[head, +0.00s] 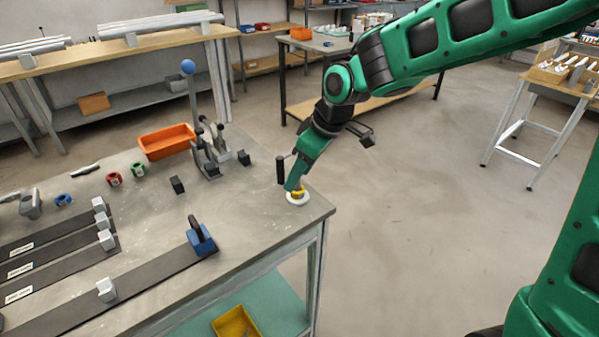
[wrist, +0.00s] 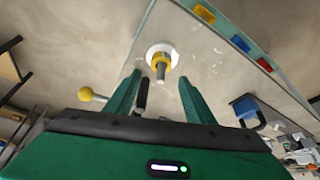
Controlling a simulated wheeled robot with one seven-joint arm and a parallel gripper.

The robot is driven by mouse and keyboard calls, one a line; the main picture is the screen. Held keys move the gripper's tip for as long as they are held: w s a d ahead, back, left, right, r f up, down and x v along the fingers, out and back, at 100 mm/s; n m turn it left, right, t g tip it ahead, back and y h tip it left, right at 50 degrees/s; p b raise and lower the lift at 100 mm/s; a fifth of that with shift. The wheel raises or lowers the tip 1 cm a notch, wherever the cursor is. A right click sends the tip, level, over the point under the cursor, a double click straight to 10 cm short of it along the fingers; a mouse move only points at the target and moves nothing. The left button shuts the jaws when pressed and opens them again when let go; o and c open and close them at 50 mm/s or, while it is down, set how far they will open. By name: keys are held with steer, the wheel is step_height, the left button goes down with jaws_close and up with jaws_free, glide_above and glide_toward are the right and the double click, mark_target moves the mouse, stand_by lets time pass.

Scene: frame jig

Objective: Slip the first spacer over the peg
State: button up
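A yellow ring-shaped spacer (wrist: 160,60) sits around a grey peg (wrist: 161,72) on a round white base (wrist: 152,49) in the wrist view. In the head view the yellow spacer (head: 298,192) and white base (head: 297,199) are at the bench's right corner, partly hidden by my gripper (head: 292,184). My gripper also shows in the wrist view (wrist: 160,85), with its two fingers wide apart and nothing between them. The spacer and peg lie just beyond the fingertips. Red (head: 114,179), green (head: 138,169) and blue (head: 63,200) rings lie apart on the bench.
An orange bin (head: 167,141) and a lever clamp (head: 209,155) stand farther back on the bench. A blue block with a dark handle (head: 203,241) is at the front, by dark rails. A yellow bin (head: 236,322) is below. The bench around the white base is mostly clear.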

steer(key=v, duration=1)
steer(key=shift+d+r, duration=0.15)
steer(key=shift+r, duration=0.15)
steer(key=shift+s, duration=0.1)
